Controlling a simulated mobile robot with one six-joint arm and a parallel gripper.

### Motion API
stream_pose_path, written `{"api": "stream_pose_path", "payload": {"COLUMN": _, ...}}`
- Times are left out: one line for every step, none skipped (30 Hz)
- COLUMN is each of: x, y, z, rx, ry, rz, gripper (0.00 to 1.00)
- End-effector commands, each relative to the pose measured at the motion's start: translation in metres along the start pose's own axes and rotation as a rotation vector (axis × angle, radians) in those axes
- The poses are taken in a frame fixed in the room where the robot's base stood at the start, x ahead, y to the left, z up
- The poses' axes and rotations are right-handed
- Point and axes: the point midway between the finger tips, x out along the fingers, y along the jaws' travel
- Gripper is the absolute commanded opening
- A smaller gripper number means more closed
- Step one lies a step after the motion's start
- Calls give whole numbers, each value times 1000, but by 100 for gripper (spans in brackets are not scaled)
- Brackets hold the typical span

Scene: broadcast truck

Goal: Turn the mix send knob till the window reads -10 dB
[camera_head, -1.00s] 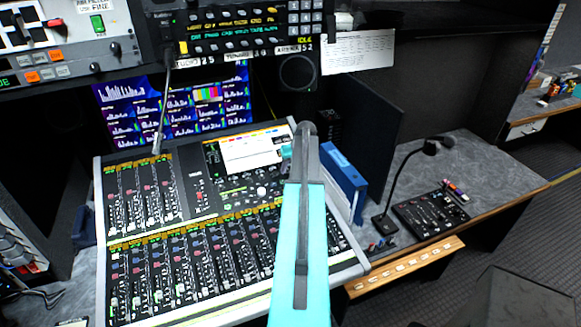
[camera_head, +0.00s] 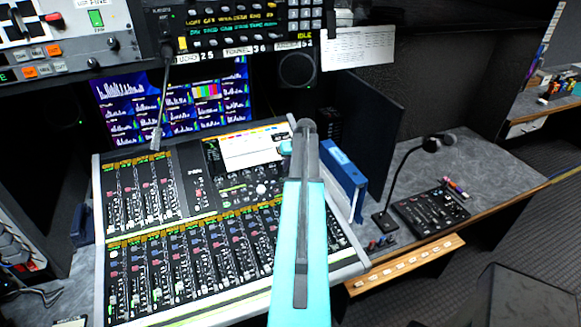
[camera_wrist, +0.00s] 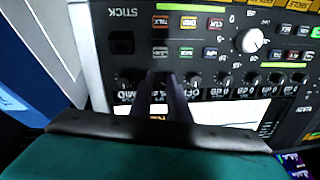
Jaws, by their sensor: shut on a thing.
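The mixing console (camera_head: 97,230) fills the left middle of the head view. Its screen (camera_head: 250,150) is pale and also shows in the wrist view (camera_wrist: 235,112); I cannot read a dB value on it. A row of small dark knobs (camera_wrist: 222,79) runs along the screen's edge in the wrist view. My gripper (camera_wrist: 166,76) reaches into this row with its dark fingers close together, shut on a small knob that they mostly hide. I cannot read that knob's label or its angle. In the head view my turquoise arm hides most of the gripper.
A large white knob (camera_wrist: 253,40) and several lit buttons (camera_wrist: 188,22) lie close by on the panel. A blue binder (camera_head: 345,178) stands right of the console. A gooseneck microphone (camera_head: 160,110) hangs over its back left. A small control panel (camera_head: 430,212) sits on the right desk.

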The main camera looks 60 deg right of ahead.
Motion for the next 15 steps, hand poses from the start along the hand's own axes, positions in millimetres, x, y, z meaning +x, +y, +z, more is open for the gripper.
{"api": "stream_pose_path", "payload": {"x": 2, "y": 3, "z": 1, "rx": 24, "ry": 6, "rz": 4, "gripper": 0}}
{"api": "stream_pose_path", "payload": {"x": 2, "y": 3, "z": 1, "rx": 40, "ry": 7, "rz": 4, "gripper": 0}}
{"api": "stream_pose_path", "payload": {"x": 2, "y": 3, "z": 1, "rx": 65, "ry": 10, "rz": 4, "gripper": 0}}
{"api": "stream_pose_path", "payload": {"x": 2, "y": 3, "z": 1, "rx": 84, "ry": 12, "rz": 4, "gripper": 0}}
{"api": "stream_pose_path", "payload": {"x": 2, "y": 3, "z": 1, "rx": 105, "ry": 14, "rz": 3, "gripper": 0}}
{"api": "stream_pose_path", "payload": {"x": 2, "y": 3, "z": 1, "rx": 134, "ry": 17, "rz": 3, "gripper": 0}}
{"api": "stream_pose_path", "payload": {"x": 2, "y": 3, "z": 1, "rx": 158, "ry": 19, "rz": 3, "gripper": 0}}
{"api": "stream_pose_path", "payload": {"x": 2, "y": 3, "z": 1, "rx": 181, "ry": 21, "rz": 3, "gripper": 0}}
{"api": "stream_pose_path", "payload": {"x": 3, "y": 3, "z": 2, "rx": 214, "ry": 24, "rz": 2, "gripper": 0}}
{"api": "stream_pose_path", "payload": {"x": 3, "y": 3, "z": 2, "rx": 239, "ry": 26, "rz": 2, "gripper": 0}}
{"api": "stream_pose_path", "payload": {"x": 3, "y": 3, "z": 2, "rx": 264, "ry": 28, "rz": 2, "gripper": 0}}
{"api": "stream_pose_path", "payload": {"x": 2, "y": 3, "z": 2, "rx": 299, "ry": 32, "rz": 1, "gripper": 0}}
{"api": "stream_pose_path", "payload": {"x": 2, "y": 2, "z": 2, "rx": 325, "ry": 34, "rz": 1, "gripper": 0}}
{"api": "stream_pose_path", "payload": {"x": 2, "y": 2, "z": 2, "rx": 352, "ry": 37, "rz": 1, "gripper": 0}}
{"api": "stream_pose_path", "payload": {"x": 2, "y": 2, "z": 2, "rx": 387, "ry": 40, "rz": 0, "gripper": 0}}
